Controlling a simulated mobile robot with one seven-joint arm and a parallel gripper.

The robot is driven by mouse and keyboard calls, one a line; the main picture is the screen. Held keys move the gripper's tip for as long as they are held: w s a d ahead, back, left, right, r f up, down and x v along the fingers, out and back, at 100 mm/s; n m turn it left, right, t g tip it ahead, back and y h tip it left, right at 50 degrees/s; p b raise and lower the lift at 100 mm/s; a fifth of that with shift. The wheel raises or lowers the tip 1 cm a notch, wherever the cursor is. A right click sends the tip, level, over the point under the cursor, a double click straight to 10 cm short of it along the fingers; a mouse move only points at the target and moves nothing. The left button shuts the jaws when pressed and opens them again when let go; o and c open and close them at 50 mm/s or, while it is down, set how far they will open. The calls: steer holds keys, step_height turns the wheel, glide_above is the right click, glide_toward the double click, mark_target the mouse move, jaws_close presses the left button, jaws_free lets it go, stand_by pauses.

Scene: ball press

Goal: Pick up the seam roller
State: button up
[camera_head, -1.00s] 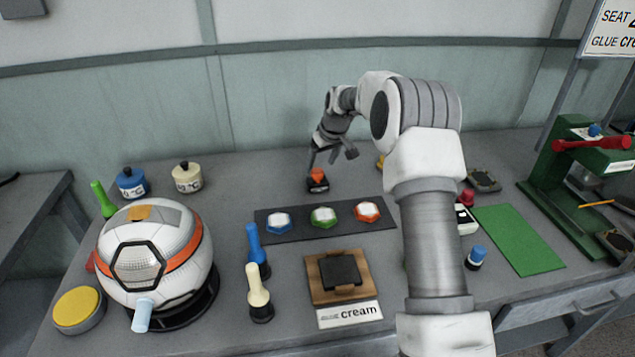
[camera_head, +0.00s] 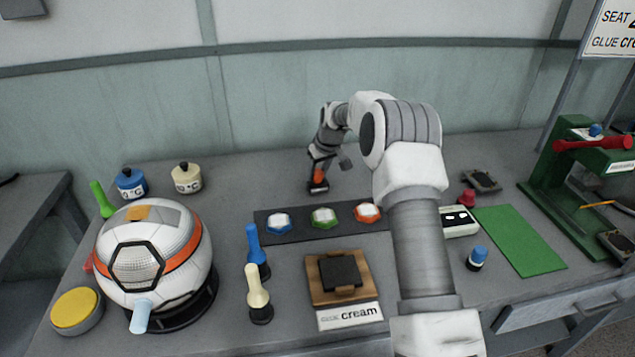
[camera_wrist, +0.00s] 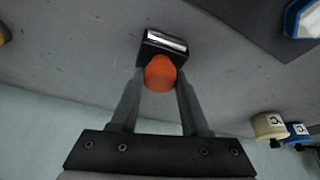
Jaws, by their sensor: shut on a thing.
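The seam roller (camera_head: 318,185) has an orange handle and a dark head with a shiny metal roller. It stands on the grey bench behind the dark strip in the head view. In the wrist view the seam roller (camera_wrist: 164,48) shows its metal roller beyond the orange handle. My gripper (camera_head: 319,171) reaches down onto it from above. In the wrist view my gripper's two fingers (camera_wrist: 160,85) are closed on the orange handle, one on each side. The roller head appears to rest on or very near the bench; I cannot tell which.
A dark strip (camera_head: 297,233) with three coloured hexagon pieces lies in front of the roller. A blue pot (camera_head: 131,184) and a cream pot (camera_head: 187,178) stand to the left. A ball (camera_head: 155,250) sits front left. The bench around the roller is clear.

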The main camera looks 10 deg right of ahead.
mark_target(317, 171)
jaws_close()
steer(key=shift+r, duration=0.2)
steer(key=shift+r, duration=0.25)
step_height(317, 171, up, 4)
steer(key=shift+f+p, duration=0.1)
steer(key=shift+p, duration=0.3)
steer(key=s+d+r, duration=0.6)
steer(key=d, duration=0.4)
steer(key=shift+r+p, duration=0.2)
steer(key=shift+p, duration=0.1)
